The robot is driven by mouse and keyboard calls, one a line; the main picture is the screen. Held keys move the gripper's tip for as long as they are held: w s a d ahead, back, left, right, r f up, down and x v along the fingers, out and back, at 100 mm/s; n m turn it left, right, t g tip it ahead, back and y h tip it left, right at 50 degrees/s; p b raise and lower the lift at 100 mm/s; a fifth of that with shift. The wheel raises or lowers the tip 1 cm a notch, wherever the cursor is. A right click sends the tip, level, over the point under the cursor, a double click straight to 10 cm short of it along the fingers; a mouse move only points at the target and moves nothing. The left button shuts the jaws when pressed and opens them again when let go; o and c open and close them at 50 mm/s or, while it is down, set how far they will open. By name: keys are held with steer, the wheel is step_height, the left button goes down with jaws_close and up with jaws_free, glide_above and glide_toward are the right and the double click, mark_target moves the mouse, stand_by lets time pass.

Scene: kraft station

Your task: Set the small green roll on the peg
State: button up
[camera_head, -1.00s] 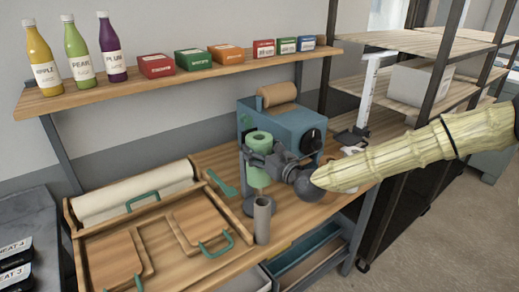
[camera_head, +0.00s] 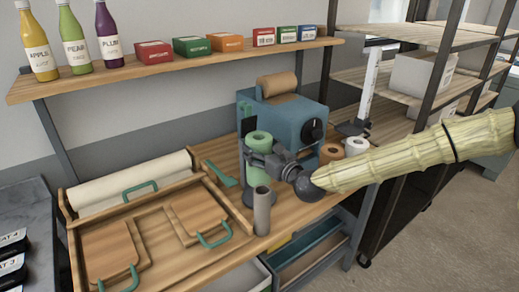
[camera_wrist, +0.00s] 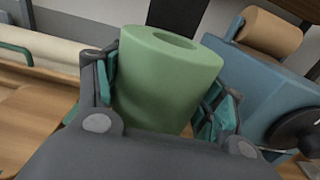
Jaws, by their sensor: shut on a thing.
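My gripper (camera_head: 262,160) is shut on the small green roll (camera_head: 258,144), above the bench. In the wrist view the roll (camera_wrist: 160,85) stands roughly upright between my teal finger pads (camera_wrist: 165,95); its top hole shows and nothing sticks out of it. More green (camera_head: 257,178) shows below my fingers in the head view; I cannot tell whether it is the same roll. A dark round base (camera_head: 246,198) shows low behind it. No peg is clearly visible; it may be hidden by the roll or my gripper.
A grey-brown tube (camera_head: 262,210) stands close in front of my gripper. A blue machine (camera_head: 288,122) with a brown roll (camera_head: 278,85) on top is behind. A brown roll (camera_head: 331,153) and a white roll (camera_head: 356,146) stand right. A wooden tray (camera_head: 78,256) fills the left.

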mark_target(263, 141)
steer(key=shift+f+b, duration=2.75)
steer(key=shift+f, duration=0.4)
steer(key=o, duration=1.5)
steer(key=shift+c, duration=0.2)
steer(key=shift+f, duration=0.15)
step_height(263, 141, up, 10)
steer(key=shift+r, duration=0.1)
